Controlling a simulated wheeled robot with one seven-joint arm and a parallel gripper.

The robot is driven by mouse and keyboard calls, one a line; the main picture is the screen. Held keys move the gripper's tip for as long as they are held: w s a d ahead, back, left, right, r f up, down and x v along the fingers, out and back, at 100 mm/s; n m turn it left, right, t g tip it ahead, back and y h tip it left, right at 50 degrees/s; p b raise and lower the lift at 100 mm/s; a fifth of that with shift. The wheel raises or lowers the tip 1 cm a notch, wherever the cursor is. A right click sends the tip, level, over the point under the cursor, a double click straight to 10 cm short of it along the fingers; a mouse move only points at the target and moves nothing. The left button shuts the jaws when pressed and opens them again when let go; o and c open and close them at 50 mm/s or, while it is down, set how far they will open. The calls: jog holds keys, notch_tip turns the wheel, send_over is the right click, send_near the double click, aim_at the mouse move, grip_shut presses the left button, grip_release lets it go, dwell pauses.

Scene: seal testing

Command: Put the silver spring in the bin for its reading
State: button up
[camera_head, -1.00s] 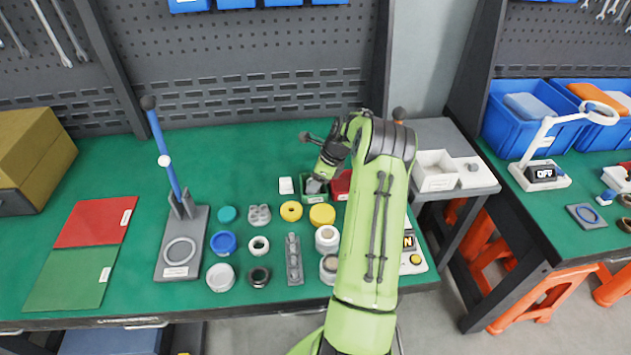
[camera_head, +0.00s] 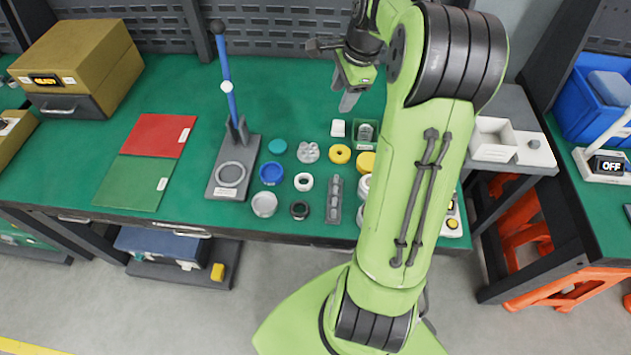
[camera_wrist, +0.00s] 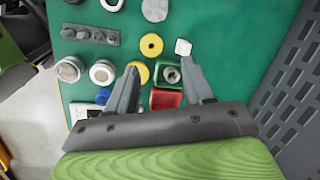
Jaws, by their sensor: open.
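A small green bin (camera_head: 357,143) stands on the green bench, left of my arm. A silver, coil-like piece, apparently the silver spring (camera_head: 366,131), stands inside it. In the wrist view the spring (camera_wrist: 172,76) shows end-on inside the green bin (camera_wrist: 161,67). A red bin (camera_wrist: 158,99) sits beside the green one; my arm hides it in the head view. My gripper (camera_head: 350,100) is open and empty, above and apart from the green bin. In the wrist view its fingers (camera_wrist: 160,80) are spread, with the bins visible between and beyond them.
A white block (camera_head: 338,128), yellow rings (camera_head: 340,154) and several round parts lie close by. A press stand with a blue lever (camera_head: 225,85) rises to the left. Red (camera_head: 158,136) and green (camera_head: 133,183) mats lie farther left. My arm partly hides a device with a yellow button (camera_head: 453,223).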

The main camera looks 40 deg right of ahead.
jog(key=s+a+r+n+h, duration=0.1)
jog(key=s+a+r+n, duration=0.35)
jog(key=a, duration=0.35)
jog(key=s+a+r+n, duration=0.3)
jog(key=a+n, duration=0.3)
jog(key=a, duration=0.2)
jog(key=s+a+f+n+t, duration=0.1)
jog(key=s+a+n, duration=0.2)
jog(key=s+n, duration=0.2)
jog(key=s+a+f+n+t, duration=0.1)
jog(key=s+a+n, duration=0.3)
jog(key=s+n, duration=0.2)
jog(key=shift+s+t, duration=0.4)
jog(key=shift+s, duration=0.85)
jog(key=shift+r+p, duration=0.9)
jog(key=shift+p, duration=0.05)
